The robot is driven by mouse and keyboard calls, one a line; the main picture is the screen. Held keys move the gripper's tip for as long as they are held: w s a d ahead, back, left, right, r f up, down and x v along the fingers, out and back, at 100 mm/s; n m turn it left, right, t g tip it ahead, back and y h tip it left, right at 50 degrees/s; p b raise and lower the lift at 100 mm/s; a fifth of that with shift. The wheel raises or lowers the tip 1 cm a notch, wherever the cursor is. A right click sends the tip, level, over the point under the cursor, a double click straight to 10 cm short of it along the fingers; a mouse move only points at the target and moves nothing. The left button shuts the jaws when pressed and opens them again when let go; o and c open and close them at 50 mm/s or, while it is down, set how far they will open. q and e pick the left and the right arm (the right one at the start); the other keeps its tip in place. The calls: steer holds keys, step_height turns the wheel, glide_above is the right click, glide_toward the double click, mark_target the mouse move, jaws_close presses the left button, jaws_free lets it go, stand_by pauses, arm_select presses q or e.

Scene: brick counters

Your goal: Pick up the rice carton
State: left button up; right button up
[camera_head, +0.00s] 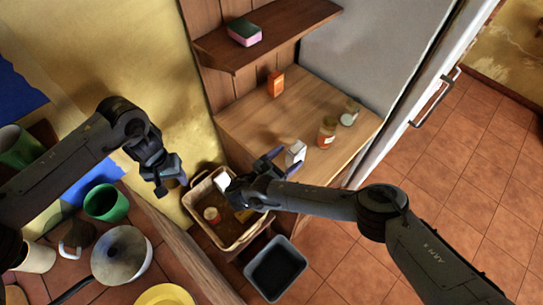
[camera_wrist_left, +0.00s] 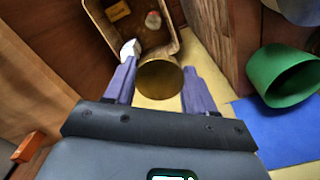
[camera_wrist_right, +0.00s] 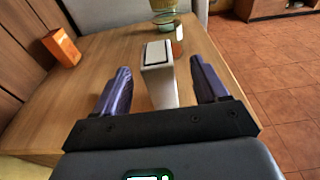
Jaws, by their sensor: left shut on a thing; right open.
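A white carton (camera_head: 295,153), likely the rice carton though no label is readable, stands upright near the front edge of the wooden counter. My right gripper (camera_head: 283,164) is open around or just short of it. In the right wrist view the carton (camera_wrist_right: 160,82) sits between the spread fingers, with gaps on both sides.
The tan crate (camera_head: 247,237) holds a jar and small items. A black bin (camera_head: 275,268) stands beside it. An orange box (camera_head: 276,83) and two jars (camera_head: 327,132) (camera_head: 350,112) stand on the counter. A green cup (camera_head: 106,202) and pan (camera_head: 121,255) are at left.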

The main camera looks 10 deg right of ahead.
mark_target(296, 148)
steer(key=shift+f+b+x, duration=0.1)
steer(key=shift+b+x, duration=0.7)
steer(key=shift+b, duration=0.25)
steer(key=shift+f+b+x, duration=0.15)
steer(key=shift+b+x, duration=0.65)
steer(key=shift+b, duration=0.25)
steer(key=shift+w+d+r+p, duration=0.15)
steer(key=shift+w+d+p, duration=0.2)
steer(key=shift+d, duration=0.05)
steer(key=shift+w+d, duration=0.35)
steer(key=shift+s, duration=0.1)
steer(key=shift+c, duration=0.2)
steer(key=c, duration=1.1)
steer(key=shift+r, duration=0.1)
